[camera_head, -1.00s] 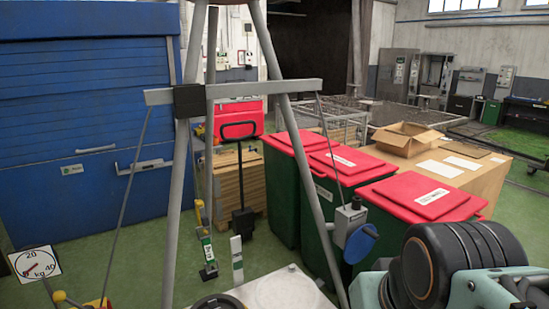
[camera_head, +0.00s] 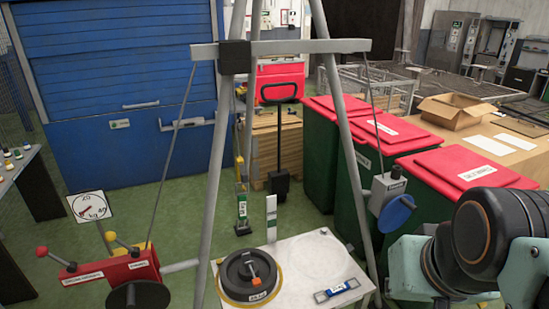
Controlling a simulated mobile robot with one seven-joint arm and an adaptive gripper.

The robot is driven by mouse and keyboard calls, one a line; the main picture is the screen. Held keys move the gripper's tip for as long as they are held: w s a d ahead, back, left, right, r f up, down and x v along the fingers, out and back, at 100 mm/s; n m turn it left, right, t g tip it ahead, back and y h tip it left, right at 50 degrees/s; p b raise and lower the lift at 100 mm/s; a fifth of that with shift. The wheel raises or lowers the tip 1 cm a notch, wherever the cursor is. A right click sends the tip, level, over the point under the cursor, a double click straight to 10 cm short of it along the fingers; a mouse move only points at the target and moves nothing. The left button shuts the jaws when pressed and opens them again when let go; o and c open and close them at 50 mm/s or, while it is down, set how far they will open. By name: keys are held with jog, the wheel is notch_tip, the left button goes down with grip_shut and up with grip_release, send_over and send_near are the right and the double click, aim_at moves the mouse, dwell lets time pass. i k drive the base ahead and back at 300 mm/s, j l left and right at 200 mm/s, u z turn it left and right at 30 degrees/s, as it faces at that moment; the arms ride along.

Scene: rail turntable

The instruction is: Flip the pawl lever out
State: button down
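A red housing (camera_head: 110,272) with white labels stands at the lower left. It carries a lever with a red ball knob (camera_head: 42,252) and one with a yellow ball knob (camera_head: 111,237). A dark round disc (camera_head: 138,296) sits at its front, cut by the frame's bottom edge. I cannot tell which lever is the pawl lever. A black round weight (camera_head: 237,282) with an orange-tipped handle rests on a white platform (camera_head: 318,255). My arm's teal and black links fill the lower right; my gripper is not in view.
A grey tripod with a crossbeam (camera_head: 300,47) stands in front of me; cords hang from its ends. A grey box with a blue disc (camera_head: 393,213) hangs right. A dial sign (camera_head: 90,206) stands left. Red-lidded bins (camera_head: 465,170) stand behind. A spirit level (camera_head: 337,291) lies on the platform.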

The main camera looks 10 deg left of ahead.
aim_at(110, 236)
jog(key=u, duration=1.85)
